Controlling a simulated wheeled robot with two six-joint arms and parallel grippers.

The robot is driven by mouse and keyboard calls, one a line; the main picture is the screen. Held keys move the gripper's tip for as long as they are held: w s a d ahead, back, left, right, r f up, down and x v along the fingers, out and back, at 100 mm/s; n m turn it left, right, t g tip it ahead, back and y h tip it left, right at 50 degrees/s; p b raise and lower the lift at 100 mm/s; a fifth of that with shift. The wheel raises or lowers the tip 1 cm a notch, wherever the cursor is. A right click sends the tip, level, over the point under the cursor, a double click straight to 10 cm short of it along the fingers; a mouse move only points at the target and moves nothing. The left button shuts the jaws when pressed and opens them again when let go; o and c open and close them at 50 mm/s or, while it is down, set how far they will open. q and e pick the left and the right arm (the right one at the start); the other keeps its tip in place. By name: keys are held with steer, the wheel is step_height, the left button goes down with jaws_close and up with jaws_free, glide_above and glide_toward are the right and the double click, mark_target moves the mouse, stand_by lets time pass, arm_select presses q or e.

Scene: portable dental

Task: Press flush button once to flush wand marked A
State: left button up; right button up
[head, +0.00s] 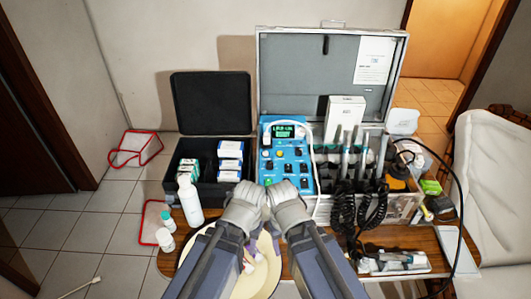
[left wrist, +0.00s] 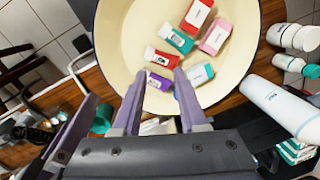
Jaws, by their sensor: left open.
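The blue control unit (head: 287,158) stands in the open case behind my arms. It has a small green-lit display (head: 284,131) and several knobs and buttons. Their labels are too small to read, so I cannot tell which is the flush button. Several wands (head: 351,157) with black coiled cords stand in holders right of the unit; no letter A is legible. My left gripper (left wrist: 160,78) is open and empty above a cream bowl (left wrist: 118,30), away from the unit. A lilac bar (left wrist: 75,130) beside it may belong to my right gripper, which is otherwise hidden.
The bowl holds several small coloured boxes (left wrist: 214,36). White bottles (head: 190,200) stand left of the bowl. A black case (head: 211,103) with boxes adjoins the unit. A dark cable (head: 457,205) loops at the right. Both my forearms cover the area before the unit.

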arm_select(q)
jaws_close()
stand_by(1.4)
